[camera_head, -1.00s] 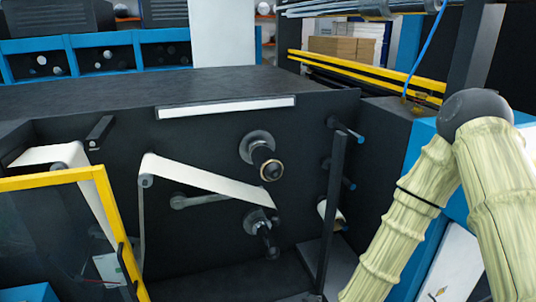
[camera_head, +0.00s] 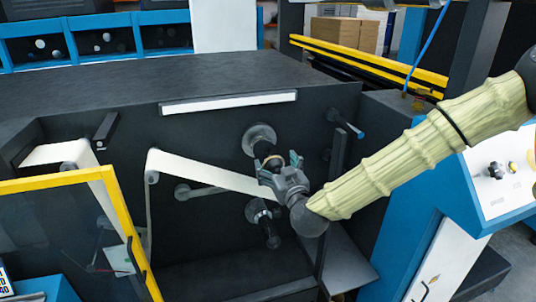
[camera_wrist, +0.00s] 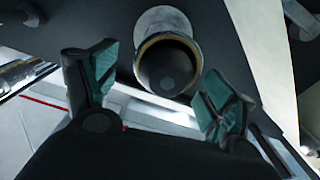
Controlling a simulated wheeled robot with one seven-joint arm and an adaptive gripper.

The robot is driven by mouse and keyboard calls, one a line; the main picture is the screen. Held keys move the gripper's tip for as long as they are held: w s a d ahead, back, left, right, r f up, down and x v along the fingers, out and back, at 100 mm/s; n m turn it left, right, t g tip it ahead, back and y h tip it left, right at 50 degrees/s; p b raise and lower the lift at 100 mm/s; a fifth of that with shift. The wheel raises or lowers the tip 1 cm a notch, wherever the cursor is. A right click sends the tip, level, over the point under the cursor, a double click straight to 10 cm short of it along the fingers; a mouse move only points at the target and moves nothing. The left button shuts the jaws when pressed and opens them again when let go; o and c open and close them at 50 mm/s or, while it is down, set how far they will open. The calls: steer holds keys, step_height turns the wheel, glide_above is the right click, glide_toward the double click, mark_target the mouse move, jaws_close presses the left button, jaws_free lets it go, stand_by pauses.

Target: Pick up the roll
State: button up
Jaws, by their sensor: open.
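The roll is a short dark cylinder with a tan ring at its near end; it shows end-on in the wrist view (camera_wrist: 168,66), on a grey round flange. In the head view the same upper spindle and flange (camera_head: 259,137) stand out from the dark machine panel, partly hidden behind my gripper (camera_head: 281,164). In the wrist view my gripper (camera_wrist: 158,85) is open, with one teal-padded finger to the left of the roll's end and one to its lower right. Nothing is between the pads, and the fingers do not appear to touch the roll.
A white web (camera_head: 205,170) runs from a left roller to behind my gripper. A lower spindle (camera_head: 268,230) sticks out below it. A dark upright post (camera_head: 331,200) stands right of the spindles, and a yellow-framed clear guard (camera_head: 115,215) is at left.

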steer(key=shift+f+p+x, duration=0.15)
steer(key=shift+p+x, duration=0.55)
steer(key=shift+x, duration=0.8)
steer(key=shift+f+p+x, duration=0.1)
steer(key=shift+p+x, duration=0.6)
steer(key=shift+x, duration=0.75)
steer(key=shift+a, duration=0.2)
steer(key=shift+s, duration=0.1)
steer(key=c, duration=1.2)
